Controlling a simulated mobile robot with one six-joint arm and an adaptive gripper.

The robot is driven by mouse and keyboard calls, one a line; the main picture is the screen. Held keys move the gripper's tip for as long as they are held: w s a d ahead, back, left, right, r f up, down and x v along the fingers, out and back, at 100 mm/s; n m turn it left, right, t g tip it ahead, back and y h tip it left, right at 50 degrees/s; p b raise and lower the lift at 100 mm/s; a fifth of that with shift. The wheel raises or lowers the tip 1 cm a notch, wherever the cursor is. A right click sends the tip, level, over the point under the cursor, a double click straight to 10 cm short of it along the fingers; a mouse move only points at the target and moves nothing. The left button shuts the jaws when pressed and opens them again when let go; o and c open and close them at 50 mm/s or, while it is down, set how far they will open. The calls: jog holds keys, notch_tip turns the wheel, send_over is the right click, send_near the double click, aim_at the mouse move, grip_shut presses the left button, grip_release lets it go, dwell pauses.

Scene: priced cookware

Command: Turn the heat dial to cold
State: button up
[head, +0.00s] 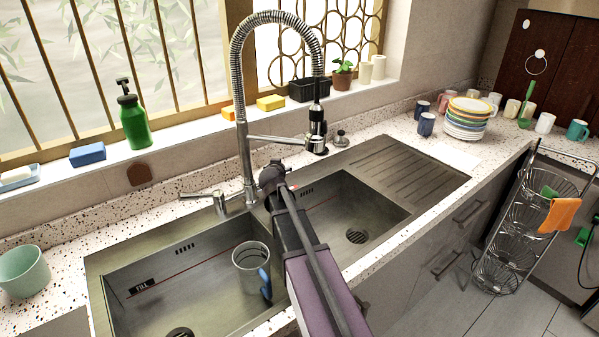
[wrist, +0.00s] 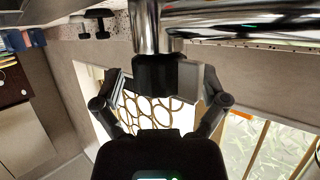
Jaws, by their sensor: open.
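A tall chrome spring faucet (head: 241,140) stands behind the double sink. A small chrome fitting with a side lever (head: 219,200) stands left of its base. No heat dial is clearly marked, and I cannot tell which part it is. My gripper (head: 271,178) is at the foot of the faucet and hides part of it. In the wrist view my gripper (wrist: 160,88) is open, its fingers spread to both sides. A dark block with a grey face (wrist: 190,76) shows between the fingers, in line with a chrome column (wrist: 145,28). I cannot tell whether they touch it.
A clear mug with a blue handle (head: 252,268) stands in the left basin (head: 130,255). The right basin (head: 350,205) is empty. A green soap bottle (head: 134,118) stands on the sill. Stacked plates (head: 466,122) and cups are at the right.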

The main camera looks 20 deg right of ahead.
jog(key=shift+n+t+y, duration=0.7)
jog(key=shift+n+y, duration=1.5)
jog(key=shift+y, duration=0.3)
jog(key=shift+d+n+y, duration=0.1)
jog(key=shift+n+y, duration=1.4)
jog(key=shift+y, duration=0.3)
jog(key=p+v, duration=0.5)
jog(key=v, duration=0.9)
jog(key=shift+w, duration=0.15)
